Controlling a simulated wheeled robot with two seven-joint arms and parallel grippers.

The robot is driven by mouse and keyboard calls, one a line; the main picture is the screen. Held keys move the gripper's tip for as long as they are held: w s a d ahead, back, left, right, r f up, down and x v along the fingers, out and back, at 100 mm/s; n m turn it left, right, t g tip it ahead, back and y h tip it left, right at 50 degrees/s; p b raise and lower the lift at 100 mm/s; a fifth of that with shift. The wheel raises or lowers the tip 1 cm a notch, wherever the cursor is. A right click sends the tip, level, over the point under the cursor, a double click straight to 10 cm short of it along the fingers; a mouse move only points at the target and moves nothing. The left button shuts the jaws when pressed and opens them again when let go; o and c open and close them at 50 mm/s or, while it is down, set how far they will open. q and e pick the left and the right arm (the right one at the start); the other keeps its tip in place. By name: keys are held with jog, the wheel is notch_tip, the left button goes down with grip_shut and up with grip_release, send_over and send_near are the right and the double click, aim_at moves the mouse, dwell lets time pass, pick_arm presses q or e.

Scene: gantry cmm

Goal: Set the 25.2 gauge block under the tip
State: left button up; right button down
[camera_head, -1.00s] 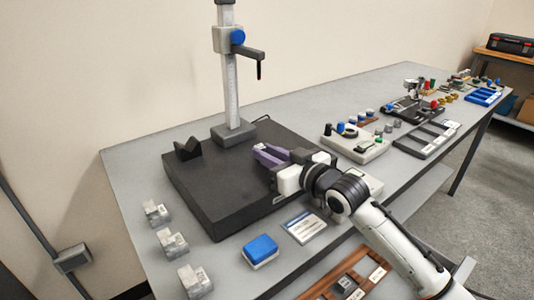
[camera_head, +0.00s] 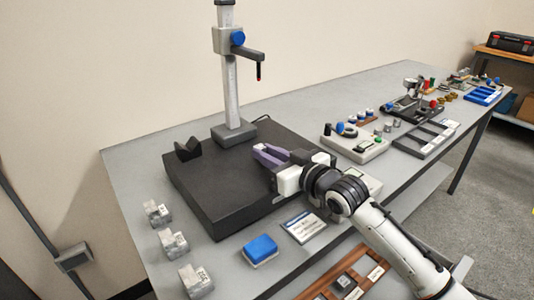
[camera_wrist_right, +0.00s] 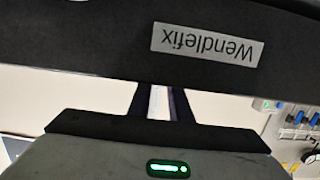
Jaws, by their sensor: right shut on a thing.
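The height stand rises from the back of the black surface plate (camera_head: 215,208), and its arm carries a thin probe with a red tip (camera_head: 259,74). My right gripper (camera_head: 267,155) is low over the plate, in front of the stand's foot and below the tip. Its purple fingers are shut on a narrow pale block, which shows between the dark fingers in the right wrist view (camera_wrist_right: 158,103). Its marking cannot be read, so I cannot tell its size. Whether the block touches the plate is hidden. My left gripper is out of view.
A black V-block (camera_head: 188,149) stands on the plate's left. Several metal blocks (camera_head: 173,243) line the table's left. A blue pad (camera_head: 260,248), a label card (camera_head: 305,226) and a wooden rack (camera_head: 320,287) lie in front. A grey box with knobs (camera_head: 356,147) stands to the right.

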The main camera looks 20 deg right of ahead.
jog(key=shift+f, duration=0.45)
dwell(0.5)
jog(key=c, duration=1.5)
grip_release()
jog(key=shift+c, duration=0.2)
jog(key=v, duration=1)
jog(key=shift+s, duration=0.15)
